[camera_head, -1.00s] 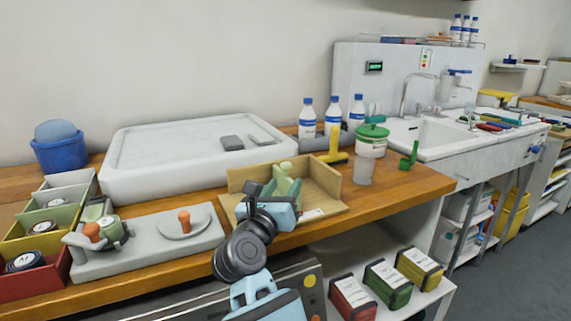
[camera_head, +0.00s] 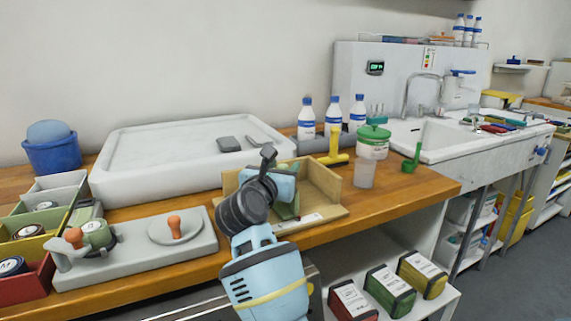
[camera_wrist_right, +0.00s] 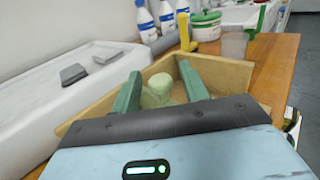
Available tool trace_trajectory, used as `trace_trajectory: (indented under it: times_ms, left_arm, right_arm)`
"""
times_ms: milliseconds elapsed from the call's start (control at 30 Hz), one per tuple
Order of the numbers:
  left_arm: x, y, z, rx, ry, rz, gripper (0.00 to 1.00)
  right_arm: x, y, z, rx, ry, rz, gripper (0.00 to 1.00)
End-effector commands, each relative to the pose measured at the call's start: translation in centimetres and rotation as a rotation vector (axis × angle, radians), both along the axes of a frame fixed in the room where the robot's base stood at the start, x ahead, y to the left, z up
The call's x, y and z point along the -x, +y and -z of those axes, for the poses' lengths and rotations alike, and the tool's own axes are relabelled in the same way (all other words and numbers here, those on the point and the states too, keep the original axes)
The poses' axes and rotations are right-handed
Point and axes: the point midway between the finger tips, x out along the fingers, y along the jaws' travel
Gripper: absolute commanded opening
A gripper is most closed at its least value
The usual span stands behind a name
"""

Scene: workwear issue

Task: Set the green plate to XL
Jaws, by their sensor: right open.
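A pale green piece with a rounded knob (camera_wrist_right: 157,90) stands in an open wooden tray (camera_head: 328,185). I cannot tell whether it is the green plate, and no XL mark on it is readable. My right gripper (camera_wrist_right: 159,72) is open, its two dark green fingers on either side of the knob in the wrist view; contact cannot be made out. In the head view the hand hides most of the piece. A grey fixture (camera_head: 135,262) with orange knobs holds a green round part (camera_head: 98,235) at its left end. My left gripper is not in view.
Coloured bins with labelled round discs, including a red bin (camera_head: 30,285), stand at the far left. A white basin (camera_head: 150,160) lies behind the tray. A yellow-handled tool (camera_head: 334,150), a clear cup (camera_head: 364,174) and a green-lidded tub (camera_head: 373,143) stand right of it.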

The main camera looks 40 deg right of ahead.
Motion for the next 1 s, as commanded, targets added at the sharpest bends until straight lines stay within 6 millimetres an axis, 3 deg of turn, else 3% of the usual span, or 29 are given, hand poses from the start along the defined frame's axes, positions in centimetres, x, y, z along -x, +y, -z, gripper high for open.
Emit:
trace_trajectory:
  times_ms: [200, 533, 867, 1000]
  left_arm:
    - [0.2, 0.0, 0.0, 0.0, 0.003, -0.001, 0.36]
    - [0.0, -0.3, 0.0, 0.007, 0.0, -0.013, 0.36]
    - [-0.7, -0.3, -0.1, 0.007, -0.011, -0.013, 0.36]
    - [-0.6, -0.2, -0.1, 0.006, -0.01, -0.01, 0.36]
  right_arm:
    - [-1.0, -1.7, 0.0, 0.0, 0.0, 0.001, 0.44]
    - [-1.2, -2.0, 0.0, -0.001, -0.001, 0.0, 0.44]
    - [-1.2, -1.9, 0.0, 0.0, 0.0, 0.0, 0.01]
    - [-1.2, -1.9, 0.0, 0.0, 0.0, 0.0, 0.0]
